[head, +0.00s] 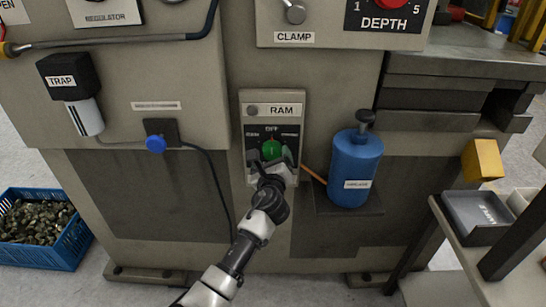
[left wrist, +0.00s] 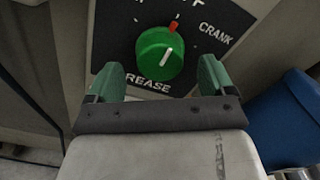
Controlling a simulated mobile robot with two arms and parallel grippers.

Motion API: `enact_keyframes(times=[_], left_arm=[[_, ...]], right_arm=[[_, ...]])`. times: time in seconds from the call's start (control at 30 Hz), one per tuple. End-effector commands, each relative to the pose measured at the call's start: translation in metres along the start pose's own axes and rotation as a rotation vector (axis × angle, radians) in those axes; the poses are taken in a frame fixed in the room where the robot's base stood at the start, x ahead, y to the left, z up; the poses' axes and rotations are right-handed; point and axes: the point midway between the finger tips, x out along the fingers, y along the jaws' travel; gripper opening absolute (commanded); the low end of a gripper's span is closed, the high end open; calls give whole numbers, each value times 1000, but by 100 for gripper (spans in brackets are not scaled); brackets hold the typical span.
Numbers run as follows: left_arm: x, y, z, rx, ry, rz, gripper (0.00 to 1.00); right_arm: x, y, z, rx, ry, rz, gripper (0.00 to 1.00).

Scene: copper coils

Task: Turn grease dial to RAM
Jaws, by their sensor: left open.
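The green grease dial (left wrist: 160,54) sits on a dark label plate (left wrist: 105,32) on the machine front. In the head view the dial (head: 271,149) shows under OFF on the RAM panel (head: 296,98). My left gripper (head: 273,166) is close in front of the dial's lower part. In the left wrist view its open fingers (left wrist: 161,68) stand either side of the dial, apart from it.
A blue bottle (head: 352,165) stands on a small shelf right of the panel. A blue knob (head: 156,144) with a cable is to the left. A blue crate (head: 45,245) stands on the floor at left, and a side table with a grey tray (head: 462,236) at right.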

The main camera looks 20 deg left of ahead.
Motion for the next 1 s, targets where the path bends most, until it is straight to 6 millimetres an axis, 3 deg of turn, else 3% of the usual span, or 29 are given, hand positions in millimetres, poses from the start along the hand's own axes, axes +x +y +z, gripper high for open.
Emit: enact_keyframes(times=[0.2,0.5,0.8,1.0], left_arm=[[19,0,-1,-2,1,0,83],[21,0,0,-2,1,-1,83],[21,0,-1,-2,1,0,37],[21,0,-1,-11,1,0,35]], right_arm=[[4,5,-1,-2,2,6,43],[4,7,-2,-2,3,9,43],[4,7,-2,0,4,9,43],[5,7,-3,0,5,9,43]])
